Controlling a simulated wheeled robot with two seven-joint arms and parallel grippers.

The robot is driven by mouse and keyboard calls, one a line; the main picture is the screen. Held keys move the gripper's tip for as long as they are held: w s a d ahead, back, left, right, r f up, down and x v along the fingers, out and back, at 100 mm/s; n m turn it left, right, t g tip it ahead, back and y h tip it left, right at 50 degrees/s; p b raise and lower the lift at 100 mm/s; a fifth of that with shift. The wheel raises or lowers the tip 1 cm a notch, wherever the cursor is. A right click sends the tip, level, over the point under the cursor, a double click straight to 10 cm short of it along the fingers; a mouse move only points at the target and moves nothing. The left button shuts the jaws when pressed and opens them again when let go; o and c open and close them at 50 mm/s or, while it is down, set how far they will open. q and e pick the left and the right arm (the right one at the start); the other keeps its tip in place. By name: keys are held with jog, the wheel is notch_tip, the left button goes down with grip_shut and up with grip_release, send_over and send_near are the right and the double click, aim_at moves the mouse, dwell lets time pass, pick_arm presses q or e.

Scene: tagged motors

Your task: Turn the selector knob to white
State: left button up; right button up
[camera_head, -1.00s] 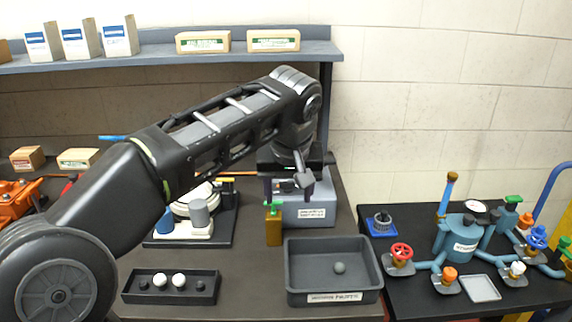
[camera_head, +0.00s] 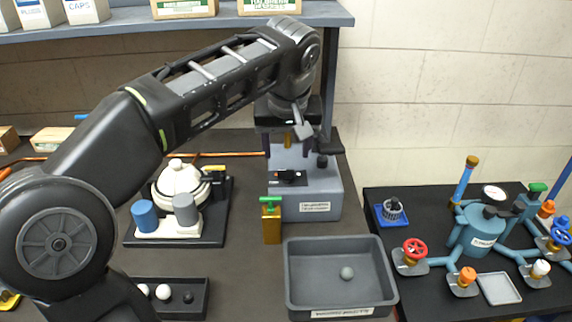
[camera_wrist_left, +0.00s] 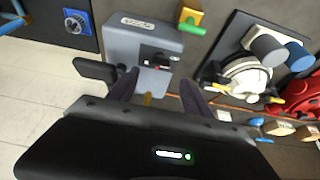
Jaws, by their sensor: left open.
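A grey box (camera_head: 318,190) with a white label stands on the dark bench. On its face is a small dark plate with a black piece (camera_head: 290,176) that looks like the selector knob; red and light marks show beside it in the left wrist view (camera_wrist_left: 158,57). Where the knob points is too small to tell. My left gripper (camera_head: 286,150) is open and empty, above and apart from the knob; its two fingers (camera_wrist_left: 157,82) frame the box in the left wrist view. A yellow piece shows between the fingers. My right gripper is not in view.
A brass block with a green handle (camera_head: 271,222) stands close in front of the box. A grey tray (camera_head: 290,275) holds one ball. Left is a base with a white pot (camera_head: 182,180). Right, a blue plate with a dark knob (camera_head: 392,212) sits near teal pipework (camera_head: 472,240).

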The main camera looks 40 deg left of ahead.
aim_at(286, 170)
pick_arm(q)
jog(key=shift+w+f, duration=0.1)
jog(key=x, duration=0.7)
jog(key=shift+w+f, duration=0.1)
jog(key=shift+f, duration=0.2)
jog(key=shift+c, duration=0.6)
grip_shut()
